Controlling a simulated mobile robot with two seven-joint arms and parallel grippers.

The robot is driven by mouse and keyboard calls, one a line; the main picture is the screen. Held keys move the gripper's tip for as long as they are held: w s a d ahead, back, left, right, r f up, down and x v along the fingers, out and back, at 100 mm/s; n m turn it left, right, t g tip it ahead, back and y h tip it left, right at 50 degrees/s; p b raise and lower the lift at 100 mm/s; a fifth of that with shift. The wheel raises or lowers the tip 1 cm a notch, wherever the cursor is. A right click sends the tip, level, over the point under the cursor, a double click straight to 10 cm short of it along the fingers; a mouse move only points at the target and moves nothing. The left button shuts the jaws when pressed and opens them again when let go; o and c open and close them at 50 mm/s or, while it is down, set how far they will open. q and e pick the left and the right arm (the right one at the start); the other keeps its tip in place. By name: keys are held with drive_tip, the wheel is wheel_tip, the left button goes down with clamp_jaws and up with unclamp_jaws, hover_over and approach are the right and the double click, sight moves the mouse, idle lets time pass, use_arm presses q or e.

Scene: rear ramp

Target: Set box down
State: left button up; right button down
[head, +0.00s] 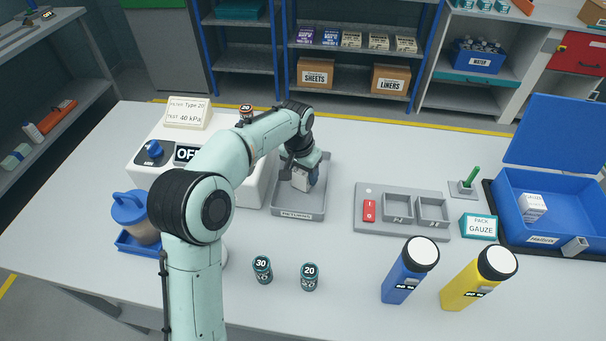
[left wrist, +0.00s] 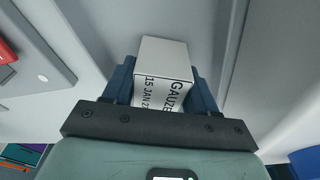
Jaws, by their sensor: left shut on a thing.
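A small white gauze box (left wrist: 162,72) is held between the two blue fingers of my left gripper (left wrist: 160,88) in the left wrist view. Its printed face reads GAUZE and a date beginning 15 JAN. In the head view the box (head: 300,179) is over the grey tray labelled RETURNS (head: 298,213), with my left gripper (head: 303,175) around it. I cannot tell whether the box touches the tray floor. My right gripper is in neither view.
A white device reading OFF (head: 150,172) stands left of the tray. A grey fixture (head: 380,227) with a red switch stands to the right. Vials (head: 262,270), blue (head: 405,275) and yellow (head: 475,283) bottles stand in front. A blue case (head: 510,205) holds another white box (head: 533,206).

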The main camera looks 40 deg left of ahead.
sight(300, 173)
use_arm(q)
drive_tip(key=shift+f, duration=0.2)
drive_tip(key=shift+f, duration=0.15)
drive_tip(key=o, duration=1.1)
drive_tip(key=r, duration=0.4)
drive_tip(key=s+r+p, duration=0.1)
drive_tip(key=r, duration=0.7)
drive_tip(key=shift+s+d+r+p, duration=0.1)
drive_tip(key=shift+s+r+p, duration=0.05)
drive_tip(key=shift+s+p, duration=0.25)
